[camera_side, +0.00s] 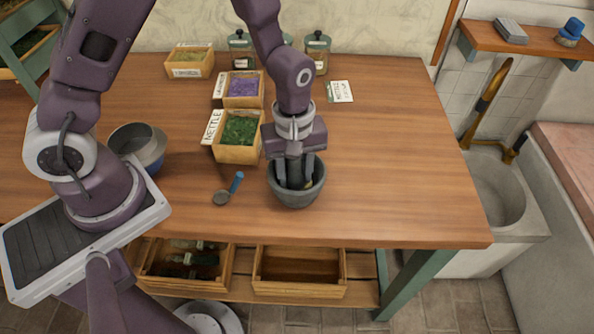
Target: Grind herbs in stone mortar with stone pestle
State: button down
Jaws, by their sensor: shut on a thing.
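The stone mortar (297,197) is a dark grey bowl standing upright near the front edge of the wooden table. My gripper (295,182) points straight down over it, with its fingertips inside the bowl's rim. It is shut on the dark grey stone pestle (294,170), which stands about upright between the fingers. The pestle's lower end is hidden in the bowl. A little yellowish-green matter shows inside the mortar, but most of its contents are hidden. A box labelled nettle (238,152), full of green leaves, stands just left of and behind the mortar.
A small blue-handled scoop (229,190) lies left of the mortar. A metal pot (140,146) stands farther left. A lavender box (243,102), another herb box (189,72), jars (317,49) and a label card (340,91) are behind. The table's right side is clear.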

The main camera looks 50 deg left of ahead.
jog(key=shift+w+d, duration=0.1)
jog(key=shift+d, duration=0.5)
jog(key=shift+w+a, duration=0.3)
jog(key=shift+a, duration=0.35)
jog(key=shift+s+d, duration=0.3)
jog(key=shift+s, duration=0.3)
jog(key=shift+w+d, duration=0.1)
jog(key=shift+w, duration=0.55)
jog(key=shift+s+a, duration=0.45)
jog(key=shift+s, duration=0.05)
jog(key=shift+d, duration=0.75)
jog(key=shift+w+a, duration=0.35)
jog(key=shift+a, duration=0.35)
jog(key=shift+s+d, duration=0.35)
jog(key=shift+s, duration=0.35)
jog(key=shift+r, duration=4.3)
